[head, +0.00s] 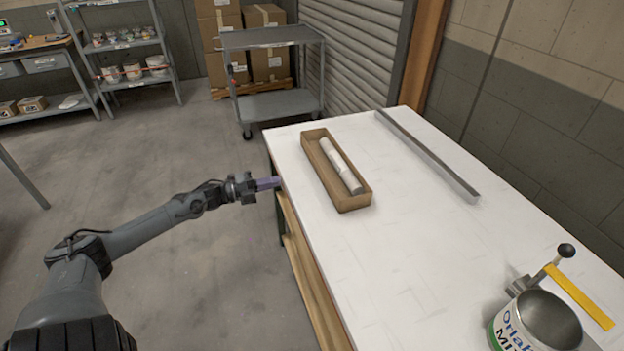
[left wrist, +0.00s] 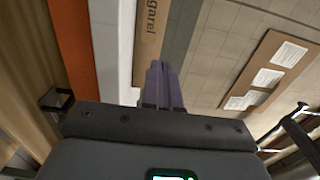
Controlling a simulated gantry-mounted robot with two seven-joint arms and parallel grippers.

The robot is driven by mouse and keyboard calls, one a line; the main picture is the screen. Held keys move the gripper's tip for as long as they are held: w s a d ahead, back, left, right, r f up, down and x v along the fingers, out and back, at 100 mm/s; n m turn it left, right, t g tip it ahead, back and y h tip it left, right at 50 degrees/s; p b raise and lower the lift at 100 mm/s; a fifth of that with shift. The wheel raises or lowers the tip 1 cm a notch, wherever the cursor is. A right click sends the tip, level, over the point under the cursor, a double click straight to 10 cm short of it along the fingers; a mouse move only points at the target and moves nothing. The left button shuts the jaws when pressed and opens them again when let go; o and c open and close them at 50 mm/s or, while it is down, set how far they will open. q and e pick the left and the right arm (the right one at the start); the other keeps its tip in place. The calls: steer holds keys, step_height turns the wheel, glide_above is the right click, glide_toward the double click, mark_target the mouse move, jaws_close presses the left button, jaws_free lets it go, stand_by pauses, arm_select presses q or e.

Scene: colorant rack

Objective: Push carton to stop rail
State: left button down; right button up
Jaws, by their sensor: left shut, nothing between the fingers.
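The carton (head: 354,202) is a long, open brown cardboard box lying on the white table (head: 310,233) near its left edge, with white cylindrical items (head: 338,163) inside. The stop rail (head: 430,158) is a grey metal bar along the far right side of the tabletop, with a bare strip between it and the carton. My left gripper (head: 269,183) is at the table's left edge, shut and empty, with a gap to the carton. In the left wrist view, its purple fingers (left wrist: 164,84) are together, and a lettered carton side (left wrist: 149,38) shows beyond them. My right gripper is not in view.
A grey cart (head: 275,75) stands behind the table, and shelves (head: 125,50) are at the back left. The tabletop between carton and can is clear.

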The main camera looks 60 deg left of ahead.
mark_target(321, 171)
arm_select(q)
steer(key=b+x, duration=0.7)
steer(key=x, duration=0.6)
steer(key=shift+w+d, duration=0.1)
steer(key=shift+w, duration=0.15)
